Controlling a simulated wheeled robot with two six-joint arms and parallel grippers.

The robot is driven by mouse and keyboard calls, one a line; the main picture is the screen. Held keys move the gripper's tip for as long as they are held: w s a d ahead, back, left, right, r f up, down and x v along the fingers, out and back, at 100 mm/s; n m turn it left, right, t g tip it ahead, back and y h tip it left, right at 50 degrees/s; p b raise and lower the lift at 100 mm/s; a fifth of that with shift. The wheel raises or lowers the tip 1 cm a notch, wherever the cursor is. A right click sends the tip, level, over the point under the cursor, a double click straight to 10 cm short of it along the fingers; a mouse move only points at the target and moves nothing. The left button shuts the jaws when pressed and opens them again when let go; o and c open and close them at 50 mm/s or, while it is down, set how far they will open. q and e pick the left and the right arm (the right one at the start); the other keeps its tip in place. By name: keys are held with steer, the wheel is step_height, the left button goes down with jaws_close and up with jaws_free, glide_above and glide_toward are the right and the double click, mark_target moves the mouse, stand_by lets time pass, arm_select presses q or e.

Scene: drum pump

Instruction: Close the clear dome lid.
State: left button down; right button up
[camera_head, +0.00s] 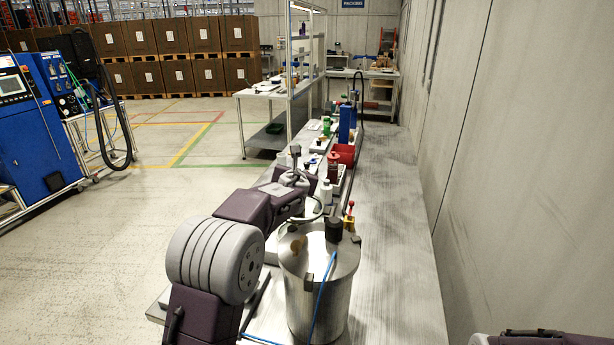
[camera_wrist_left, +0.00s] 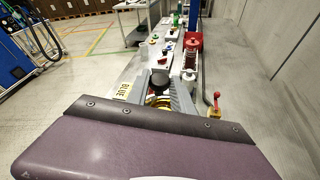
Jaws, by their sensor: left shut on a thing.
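My left gripper (camera_head: 294,172) reaches forward over the bench, just beyond the steel drum. It also shows in the left wrist view (camera_wrist_left: 160,82), where its fingers are closed around a small dark part. I cannot make out what that part belongs to. A yellow ring-like thing (camera_wrist_left: 158,101) shows low between the fingers. I cannot pick out the clear dome lid, or whether it is open, in either view. My right gripper is not in view.
The steel drum (camera_head: 318,285) stands on the near bench, with a blue line across it. A red-and-yellow handled thing (camera_head: 349,215) is close behind it. Bottles, a red bin (camera_head: 343,153) and a blue post (camera_head: 346,124) stand further along. The bench's right side is clear.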

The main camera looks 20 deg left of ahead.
arm_select(q)
steer(key=shift+a+f+b, duration=0.55)
steer(key=shift+a+f, duration=0.2)
steer(key=shift+a, duration=0.05)
steer(key=c, duration=1.3)
jaws_free()
steer(key=shift+o, duration=0.9)
steer(key=shift+s+a, duration=0.1)
steer(key=shift+a, duration=0.1)
steer(key=shift+f, duration=0.1)
steer(key=shift+d, duration=0.15)
